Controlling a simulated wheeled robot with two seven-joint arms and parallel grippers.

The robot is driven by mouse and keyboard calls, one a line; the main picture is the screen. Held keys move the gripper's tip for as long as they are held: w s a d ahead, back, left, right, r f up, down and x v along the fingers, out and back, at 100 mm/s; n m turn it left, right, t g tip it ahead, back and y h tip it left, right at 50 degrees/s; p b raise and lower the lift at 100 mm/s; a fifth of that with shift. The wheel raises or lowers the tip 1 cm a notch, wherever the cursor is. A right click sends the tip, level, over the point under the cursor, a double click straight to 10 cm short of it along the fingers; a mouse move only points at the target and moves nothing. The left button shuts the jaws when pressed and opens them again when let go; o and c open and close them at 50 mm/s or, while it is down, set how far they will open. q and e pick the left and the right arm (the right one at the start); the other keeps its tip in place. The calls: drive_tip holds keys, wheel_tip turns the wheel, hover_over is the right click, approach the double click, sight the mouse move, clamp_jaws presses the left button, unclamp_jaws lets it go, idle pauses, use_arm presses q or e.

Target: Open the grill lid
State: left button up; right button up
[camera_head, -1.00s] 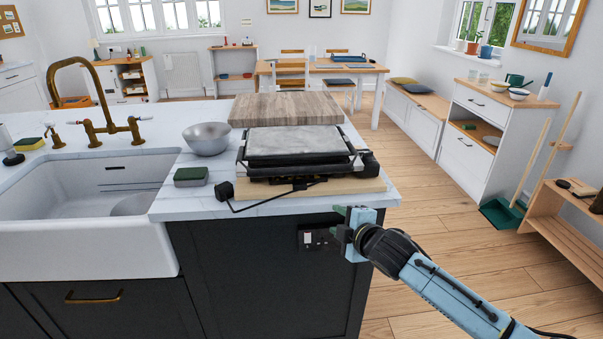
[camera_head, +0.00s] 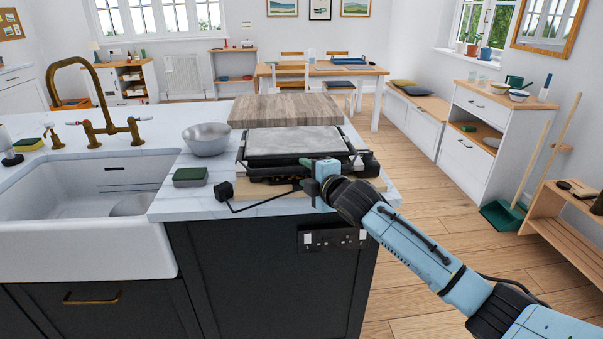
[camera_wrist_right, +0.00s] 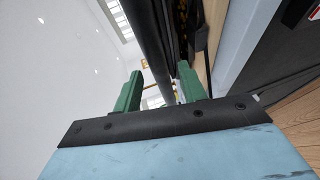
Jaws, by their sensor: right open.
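The grill (camera_head: 293,146) is a black contact grill with a flat grey lid top, and it sits on a wooden board (camera_head: 367,184) on the island counter. Its lid is down. My right gripper (camera_head: 310,175) is at the front of the grill, right of its middle. In the right wrist view its two green fingers (camera_wrist_right: 158,88) are apart, with a long dark bar (camera_wrist_right: 152,45) of the grill running between them. I cannot tell whether either finger touches the bar. My own wrist hides part of the grill's front right. My left gripper is not in view.
A thick wooden board (camera_head: 285,109) lies behind the grill. A metal bowl (camera_head: 206,138) and a green sponge-like block (camera_head: 190,176) are to its left. The sink (camera_head: 88,230) is further left.

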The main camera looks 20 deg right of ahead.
sight(304, 172)
drive_tip(key=shift+x, duration=1.6)
clamp_jaws()
